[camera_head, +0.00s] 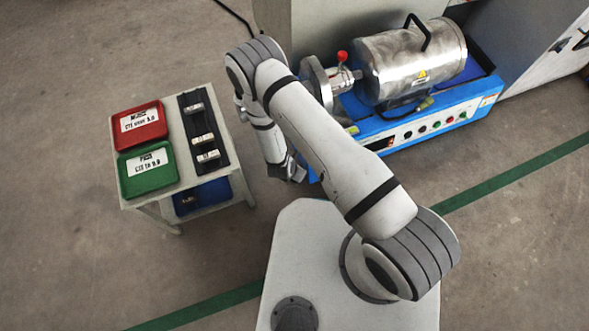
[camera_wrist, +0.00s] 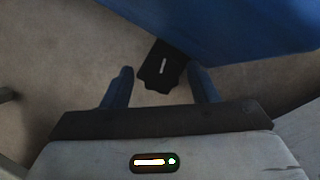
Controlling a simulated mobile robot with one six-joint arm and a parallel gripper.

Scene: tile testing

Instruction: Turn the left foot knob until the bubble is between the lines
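A black foot knob (camera_wrist: 163,62) with a short white mark shows in the wrist view, low beside the blue machine base. My gripper (camera_wrist: 159,69) is open, with one finger on each side of the knob in that view. A gap shows between the left finger and the knob; the right finger appears closer to it. I cannot tell how far the fingertips are above the knob. In the head view my gripper (camera_head: 292,172) hangs at the left front corner of the blue machine base (camera_head: 400,131), and the knob is hidden. I cannot make out the bubble or its lines.
A steel cylinder (camera_head: 413,62) and a red-knobbed fitting (camera_head: 342,56) sit on the machine. A small table (camera_head: 177,110) on the left holds a red tray (camera_head: 139,124), a green tray (camera_head: 147,168) and a black rack (camera_head: 204,132). Floor is clear between table and machine.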

